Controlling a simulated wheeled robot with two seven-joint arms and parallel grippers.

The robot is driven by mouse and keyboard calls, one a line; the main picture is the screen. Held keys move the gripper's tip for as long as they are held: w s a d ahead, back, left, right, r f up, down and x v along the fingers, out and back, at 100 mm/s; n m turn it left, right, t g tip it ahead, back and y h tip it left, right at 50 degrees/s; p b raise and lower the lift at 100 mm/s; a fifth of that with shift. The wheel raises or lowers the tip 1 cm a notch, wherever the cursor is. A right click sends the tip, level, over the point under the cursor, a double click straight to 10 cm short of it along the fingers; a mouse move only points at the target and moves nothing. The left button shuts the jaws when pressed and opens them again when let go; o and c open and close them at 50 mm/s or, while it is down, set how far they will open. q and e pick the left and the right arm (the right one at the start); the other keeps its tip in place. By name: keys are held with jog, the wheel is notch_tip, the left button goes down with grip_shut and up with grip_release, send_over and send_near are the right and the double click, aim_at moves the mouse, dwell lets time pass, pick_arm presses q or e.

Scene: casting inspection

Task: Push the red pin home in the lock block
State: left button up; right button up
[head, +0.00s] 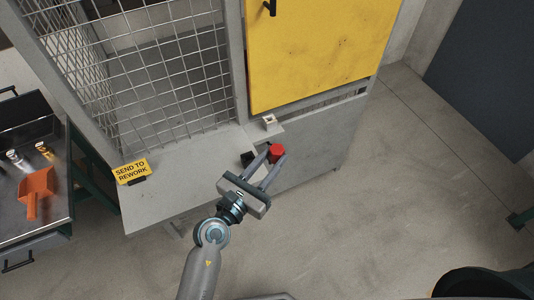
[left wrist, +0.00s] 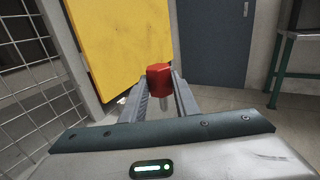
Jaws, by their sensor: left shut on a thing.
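The red pin (head: 277,153) has a thick red head and is held at the fingertips of my left gripper (head: 271,160). In the left wrist view the red head (left wrist: 159,80) stands above the fingers, and a pale shank shows below it between them. My left gripper is shut on the pin. A small white block with a dark opening (head: 269,121), which looks like the lock block, sits on the grey ledge by the yellow door. In the head view the pin is below this block and apart from it. My right gripper is not in view.
A yellow door (head: 315,55) and a wire mesh guard (head: 160,75) rise behind the grey ledge (head: 175,195). A small black object (head: 248,158) lies near my left gripper. A "SEND TO REWORK" sign (head: 132,171) stands left. An orange scoop (head: 38,190) lies on the side bench.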

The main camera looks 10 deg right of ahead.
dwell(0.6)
pick_arm(q)
jog(key=a+r+n+t+y+b, duration=0.1)
jog(key=a+r, duration=0.4)
jog(key=a, duration=0.9)
jog(key=a+r+n+t+y, duration=0.1)
jog(key=a+r, duration=0.4)
jog(key=a, duration=0.8)
jog(key=shift+a+r+n+y+b, duration=0.2)
jog(key=shift+a+n+y+b, duration=0.15)
jog(key=shift+y, duration=0.25)
jog(key=shift+s, duration=0.1)
